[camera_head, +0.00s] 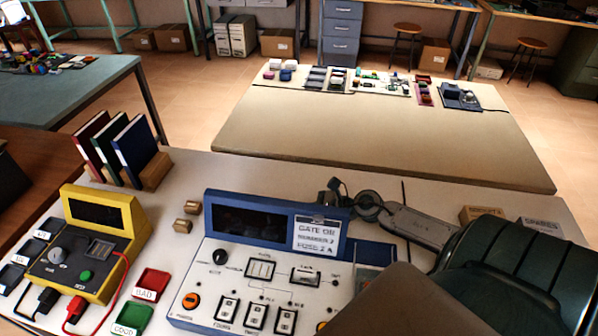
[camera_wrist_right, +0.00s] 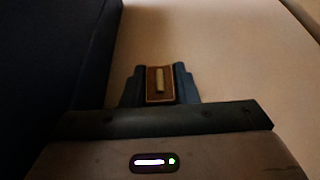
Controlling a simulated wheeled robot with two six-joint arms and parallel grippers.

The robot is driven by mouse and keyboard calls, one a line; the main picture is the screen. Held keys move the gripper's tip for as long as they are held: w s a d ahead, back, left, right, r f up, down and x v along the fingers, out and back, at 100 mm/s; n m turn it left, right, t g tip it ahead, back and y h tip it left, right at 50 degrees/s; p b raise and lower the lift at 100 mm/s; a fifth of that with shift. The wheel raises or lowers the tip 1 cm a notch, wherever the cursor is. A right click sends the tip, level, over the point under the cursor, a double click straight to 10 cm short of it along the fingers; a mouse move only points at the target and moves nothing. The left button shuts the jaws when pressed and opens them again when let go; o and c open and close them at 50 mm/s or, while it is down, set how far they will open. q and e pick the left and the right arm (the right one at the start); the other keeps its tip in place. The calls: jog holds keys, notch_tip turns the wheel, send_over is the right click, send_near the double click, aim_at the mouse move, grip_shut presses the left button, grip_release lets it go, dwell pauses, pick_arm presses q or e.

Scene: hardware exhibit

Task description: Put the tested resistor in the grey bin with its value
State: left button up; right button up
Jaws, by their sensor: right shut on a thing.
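My right gripper (camera_head: 335,190) is behind the upper right edge of the blue console (camera_head: 265,212). In the right wrist view, its two fingers (camera_wrist_right: 159,86) are shut on a small brown piece with a pale rod-like body (camera_wrist_right: 159,80), likely the resistor; no value is readable. Small dark grey bins with white labels (camera_head: 35,248) stand left of the yellow tester (camera_head: 95,240), far from this gripper; their labels are too small to read. My left gripper is not in view.
A red BAD bin (camera_head: 152,284) and a green GOOD bin (camera_head: 132,318) stand between tester and console. Red and black leads run at the tester's front. My right arm covers the lower right.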

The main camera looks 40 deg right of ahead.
jog(key=shift+f, duration=0.1)
jog(key=o, duration=0.6)
jog(key=shift+f, duration=0.1)
jog(key=o, duration=0.4)
jog(key=shift+o, duration=0.2)
